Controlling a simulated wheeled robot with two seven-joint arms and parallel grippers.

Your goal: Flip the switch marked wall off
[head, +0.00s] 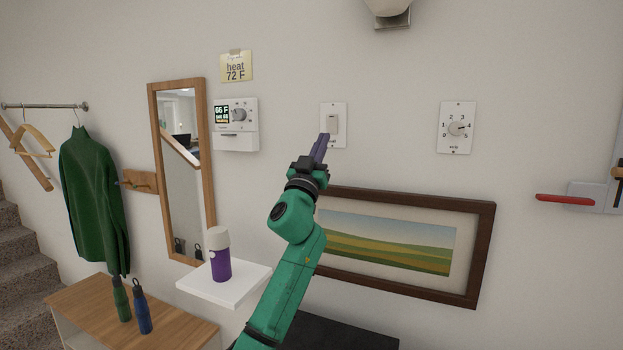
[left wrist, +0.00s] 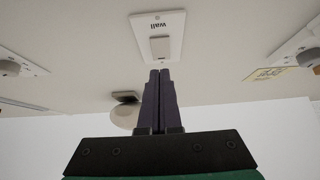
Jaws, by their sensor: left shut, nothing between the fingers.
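The wall switch is a white plate (head: 341,111) with a raised white rocker (head: 333,124), in the upper middle of the head view. In the left wrist view its plate (left wrist: 160,21) shows upside down, with the word "wall" readable and the rocker (left wrist: 160,47) beside it. Which way the rocker is tipped I cannot tell. My left gripper (head: 324,137) is shut and empty, its dark fingers pointing at the plate and covering part of its lower left. In the left wrist view the fingertips (left wrist: 160,73) show close to the plate; contact is unclear. My right gripper is out of view.
A thermostat (head: 236,138) is left of the switch, under a yellow note (head: 236,66) reading "heat 72 F". A dial plate (head: 457,140) is to the right. A framed picture (head: 484,250) hangs below. A purple bottle (head: 221,266) stands on a white shelf (head: 250,279).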

